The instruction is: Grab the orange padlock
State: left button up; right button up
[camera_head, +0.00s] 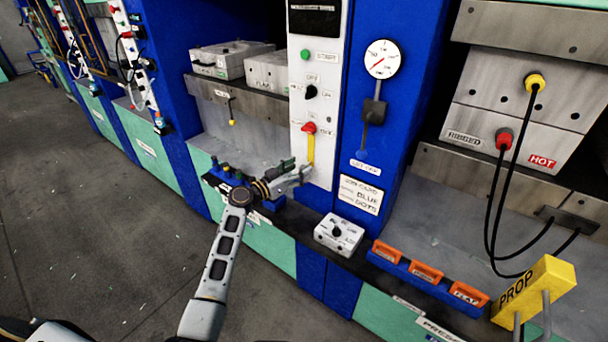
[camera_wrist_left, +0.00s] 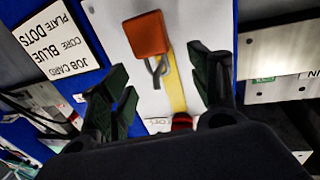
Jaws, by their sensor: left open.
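The orange padlock (camera_wrist_left: 147,35) shows in the left wrist view with its grey shackle toward my gripper. It is in front of a white panel with a yellow strip (camera_wrist_left: 174,85). My left gripper (camera_wrist_left: 160,75) is open, its dark fingers to either side of the shackle and apart from it. The padlock body is beyond the fingertips. In the head view my left gripper (camera_head: 299,168) is at the lower part of the white control panel (camera_head: 325,100), and I cannot make out the padlock there. My right gripper is not in view.
A red knob (camera_head: 309,127) sits above the yellow strip. A white box (camera_head: 338,233) with a dial stands on the ledge below. Orange labelled pieces (camera_head: 426,273) in a blue rack and a yellow PROP block (camera_head: 535,290) lie to the right. Blue columns flank the panel.

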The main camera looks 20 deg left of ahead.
pick_arm(q)
jog(key=shift+p+x, duration=0.3)
jog(key=shift+x, duration=0.8)
jog(key=shift+w+d, duration=0.15)
jog(key=shift+w, duration=0.05)
jog(key=shift+c, duration=0.4)
jog(key=c, duration=1.1)
jog(key=shift+o, duration=0.2)
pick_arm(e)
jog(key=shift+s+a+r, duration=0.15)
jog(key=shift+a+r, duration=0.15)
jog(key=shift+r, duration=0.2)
pick_arm(q)
jog(key=shift+r, duration=0.1)
